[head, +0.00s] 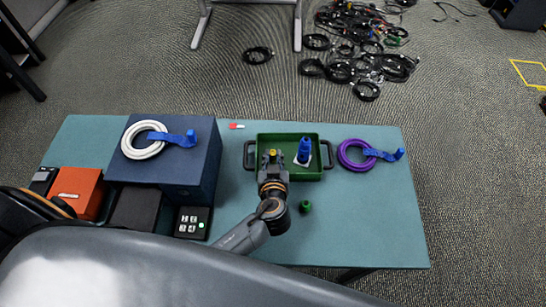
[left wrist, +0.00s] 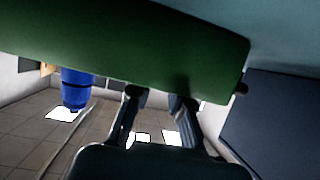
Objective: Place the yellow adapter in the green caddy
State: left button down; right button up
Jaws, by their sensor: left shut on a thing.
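The green caddy (head: 314,176) is a shallow tray with dark side handles, near the middle of the table. The yellow adapter (head: 272,152) shows as a small yellow spot at the tips of my left gripper (head: 271,158). The gripper is shut on it, over the left part of the caddy. I cannot tell whether the adapter touches the caddy floor. In the left wrist view, the fingers (left wrist: 158,98) stand before the green caddy (left wrist: 150,40), and the adapter cannot be made out. My right gripper is not in view.
A blue piece (head: 304,152) stands in the caddy's right part. A green piece (head: 306,206) lies in front of it. A purple cable coil (head: 354,157) is to the right. A dark blue box (head: 190,168) bearing a white coil (head: 143,140) is to the left. The table's right front is clear.

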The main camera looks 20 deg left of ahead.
pick_arm(q)
jog(key=c, duration=1.2)
grip_release()
jog(key=shift+r+p, duration=0.15)
jog(key=shift+p, duration=0.15)
jog(key=shift+s+d, duration=0.15)
jog(key=shift+s, duration=0.1)
jog(key=b+v, duration=0.2)
jog(key=v, duration=0.8)
jog(key=shift+s+r, duration=0.1)
jog(key=shift+s, duration=0.2)
jog(key=shift+s+d+r, duration=0.15)
jog(key=shift+s+r, duration=0.05)
jog(key=shift+s, duration=0.15)
